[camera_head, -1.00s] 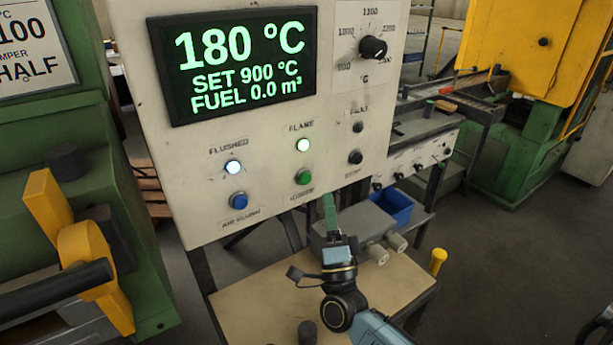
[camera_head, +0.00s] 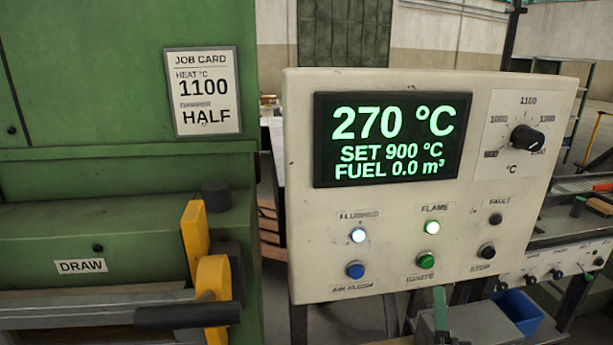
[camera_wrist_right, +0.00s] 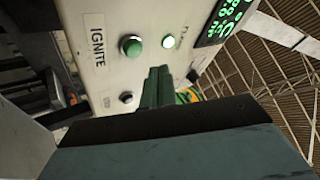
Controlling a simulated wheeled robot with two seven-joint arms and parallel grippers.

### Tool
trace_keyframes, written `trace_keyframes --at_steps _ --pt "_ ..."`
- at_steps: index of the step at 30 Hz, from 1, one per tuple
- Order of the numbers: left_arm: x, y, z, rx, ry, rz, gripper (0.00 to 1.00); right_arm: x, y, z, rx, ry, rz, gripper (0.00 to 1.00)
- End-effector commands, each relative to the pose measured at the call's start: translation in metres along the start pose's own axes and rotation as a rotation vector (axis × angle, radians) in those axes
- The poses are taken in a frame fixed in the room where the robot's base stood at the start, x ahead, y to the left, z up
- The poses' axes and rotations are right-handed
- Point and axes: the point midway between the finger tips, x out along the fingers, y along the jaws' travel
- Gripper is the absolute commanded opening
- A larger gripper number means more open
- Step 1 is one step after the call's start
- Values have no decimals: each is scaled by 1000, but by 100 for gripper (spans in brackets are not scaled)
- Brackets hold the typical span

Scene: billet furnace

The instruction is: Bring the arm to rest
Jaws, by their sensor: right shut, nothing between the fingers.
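My right gripper (camera_head: 440,308) shows at the bottom edge of the head view, its green fingers pointing up, just below the green ignite button (camera_head: 426,260) of the control panel (camera_head: 310,270). The fingers are together and hold nothing. In the right wrist view the shut green fingers (camera_wrist_right: 158,88) stand close in front of the panel, near the ignite button (camera_wrist_right: 131,46); I cannot tell whether they touch anything. The rest of my right arm is mostly cut off below the head view. My left gripper is not in view.
The panel display (camera_head: 393,140) reads 270 °C, set 900 °C, fuel 0.0 m³. The flushed lamp (camera_head: 358,236) and flame lamp (camera_head: 432,227) are lit. The green furnace (camera_head: 100,200) with a yellow handle (camera_head: 212,280) stands left. A blue bin (camera_head: 520,312) is lower right.

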Motion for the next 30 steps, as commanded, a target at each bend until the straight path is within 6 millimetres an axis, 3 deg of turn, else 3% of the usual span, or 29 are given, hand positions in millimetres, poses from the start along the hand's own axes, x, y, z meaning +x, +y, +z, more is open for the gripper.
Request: trace_keyframes --at_steps 5,9,15,20,24,30 --pt "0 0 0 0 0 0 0 -20 -2 45 -133 -287 105 0" --pt "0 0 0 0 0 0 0 -50 0 76 -273 -539 193 0" --pt "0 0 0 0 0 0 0 -107 7 98 -487 -890 319 0" --pt "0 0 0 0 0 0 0 -161 12 93 -656 -1166 430 0" --pt "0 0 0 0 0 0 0 -207 12 73 -787 -1392 537 0" --pt "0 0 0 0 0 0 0 -254 5 40 -901 -1626 662 0"
